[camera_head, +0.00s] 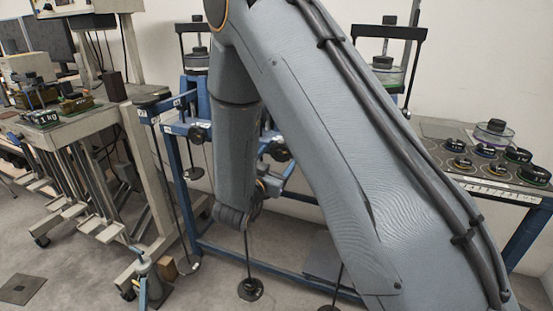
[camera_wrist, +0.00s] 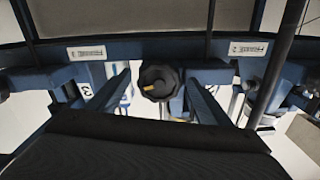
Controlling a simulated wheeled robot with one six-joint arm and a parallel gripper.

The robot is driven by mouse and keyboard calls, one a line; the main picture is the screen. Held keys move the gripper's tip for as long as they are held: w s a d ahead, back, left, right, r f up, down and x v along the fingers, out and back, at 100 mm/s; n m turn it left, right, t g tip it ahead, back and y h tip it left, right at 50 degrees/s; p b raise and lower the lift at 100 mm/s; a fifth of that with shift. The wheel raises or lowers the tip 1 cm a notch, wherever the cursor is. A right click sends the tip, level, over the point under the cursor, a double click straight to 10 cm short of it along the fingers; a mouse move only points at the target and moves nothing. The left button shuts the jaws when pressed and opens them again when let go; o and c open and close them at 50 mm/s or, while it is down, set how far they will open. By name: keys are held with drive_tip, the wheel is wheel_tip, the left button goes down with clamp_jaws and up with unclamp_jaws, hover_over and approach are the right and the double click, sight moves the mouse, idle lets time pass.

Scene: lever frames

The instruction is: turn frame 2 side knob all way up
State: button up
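A round black knob (camera_wrist: 158,82) with a short yellow mark on its left part faces the camera near the middle of the wrist view. It sits below a blue frame beam (camera_wrist: 160,48). My gripper (camera_wrist: 158,76) is open, with one finger on each side of the knob and visible gaps between. The fingertips appear a little short of the knob or level with it; depth is hard to tell. In the head view my arm covers much of the blue lever frames (camera_head: 173,128), and the gripper's fingers are not clearly seen. Which frame number this knob belongs to is not certain.
White labels (camera_wrist: 87,53) are on the beam; the right label (camera_wrist: 248,48) seems to read 2. A dark rod (camera_wrist: 278,65) slants at right. In the head view, a weight tray table (camera_head: 430,130) stands right and a cart (camera_head: 75,120) left.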

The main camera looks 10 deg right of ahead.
drive_tip(key=c, duration=1)
drive_tip(key=shift+m, duration=0.4)
drive_tip(key=o, duration=1.1)
drive_tip(key=shift+c, duration=0.2)
drive_tip(key=v, duration=0.7)
drive_tip(key=shift+s+a+b, duration=0.25)
drive_tip(key=shift+s+b, duration=0.05)
drive_tip(key=shift+b, duration=0.05)
